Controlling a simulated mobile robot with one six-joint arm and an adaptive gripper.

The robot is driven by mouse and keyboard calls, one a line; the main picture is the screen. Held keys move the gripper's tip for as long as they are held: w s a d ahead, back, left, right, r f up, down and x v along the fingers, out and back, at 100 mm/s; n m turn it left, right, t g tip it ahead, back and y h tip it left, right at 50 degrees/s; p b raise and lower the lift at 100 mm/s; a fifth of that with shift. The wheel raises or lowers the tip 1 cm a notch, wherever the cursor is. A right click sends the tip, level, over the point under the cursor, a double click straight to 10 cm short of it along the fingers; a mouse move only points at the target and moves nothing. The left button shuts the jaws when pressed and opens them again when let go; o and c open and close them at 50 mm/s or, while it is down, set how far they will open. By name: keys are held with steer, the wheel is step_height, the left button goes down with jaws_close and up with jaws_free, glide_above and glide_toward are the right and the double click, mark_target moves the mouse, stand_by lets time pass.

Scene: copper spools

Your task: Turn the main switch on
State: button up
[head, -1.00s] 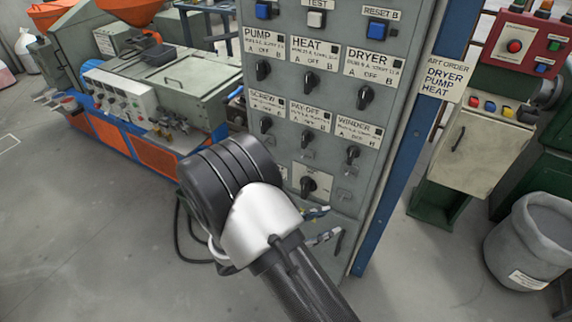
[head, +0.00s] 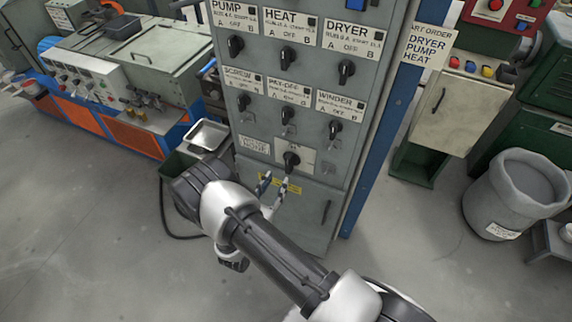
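The main switch (head: 291,160) appears to be the black rotary knob on a pale plate, low on the grey control cabinet (head: 345,190). A small label, too blurred to read surely, is left of it. Its exact setting is too small to tell. My gripper (head: 275,180) is just below and left of this knob, in front of the cabinet. Its two fingertips are spread apart with nothing between them. The right fingertip is close under the knob; I cannot tell if it touches. My arm hides part of the cabinet's lower left.
Rows of other knobs, marked pump (head: 236,47), heat (head: 287,59), dryer (head: 346,71) and winder (head: 335,130), sit above. A metal tray (head: 208,135) is left of the cabinet. A grey bin (head: 512,195) stands right. The floor (head: 90,220) at left is clear.

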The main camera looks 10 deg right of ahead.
mark_target(287, 163)
steer(key=x, duration=0.9)
steer(key=shift+b, duration=0.3)
steer(key=shift+c, duration=0.4)
jaws_close()
